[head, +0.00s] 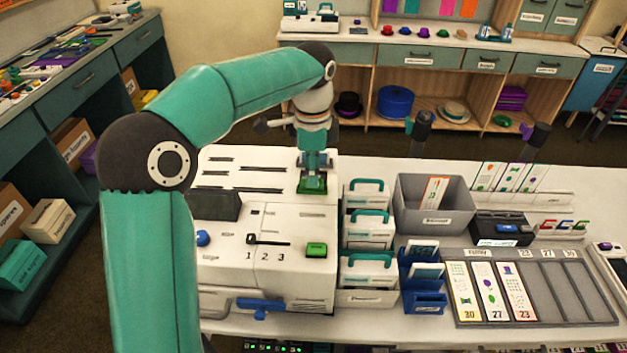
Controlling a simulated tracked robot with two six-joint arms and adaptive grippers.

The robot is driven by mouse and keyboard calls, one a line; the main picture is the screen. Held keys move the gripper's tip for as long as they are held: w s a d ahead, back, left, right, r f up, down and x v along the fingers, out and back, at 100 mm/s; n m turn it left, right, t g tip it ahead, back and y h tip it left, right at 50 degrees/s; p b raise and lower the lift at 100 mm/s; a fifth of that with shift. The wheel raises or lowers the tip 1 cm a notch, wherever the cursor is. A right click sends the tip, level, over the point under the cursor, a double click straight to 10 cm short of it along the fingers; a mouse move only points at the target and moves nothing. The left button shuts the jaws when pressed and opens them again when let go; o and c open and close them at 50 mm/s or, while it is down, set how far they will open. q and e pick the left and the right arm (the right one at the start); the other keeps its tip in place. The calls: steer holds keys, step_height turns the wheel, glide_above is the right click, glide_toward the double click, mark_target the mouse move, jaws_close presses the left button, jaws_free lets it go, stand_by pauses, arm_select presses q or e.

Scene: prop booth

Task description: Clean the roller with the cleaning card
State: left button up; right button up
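A large white machine (222,265) stands on the white table, with a dark window, a slider marked 1 2 3 and a green button (316,250) on its front. My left gripper (313,172) points down at the machine's top, right over a green part (311,186) there. Its fingers are small and partly merge with the green part, so I cannot tell whether they are open, shut or touching it. I cannot make out a roller. A blue holder (424,300) to the right of the machine holds cards, but I cannot tell which is a cleaning card. My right gripper is out of view.
White boxes with teal handles (368,230) stand between the machine and a grey bin (407,207). A grey rack (463,316) holds patterned cards over some slots and has bare slots at right. A black device (502,228) sits behind it. A blue lever (262,305) juts from the machine's front.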

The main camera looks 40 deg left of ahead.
arm_select(q)
steer(key=shift+f, duration=1.4)
jaws_close()
steer(key=shift+r, duration=0.1)
steer(key=shift+r+p, duration=2.75)
steer(key=shift+r, duration=2.65)
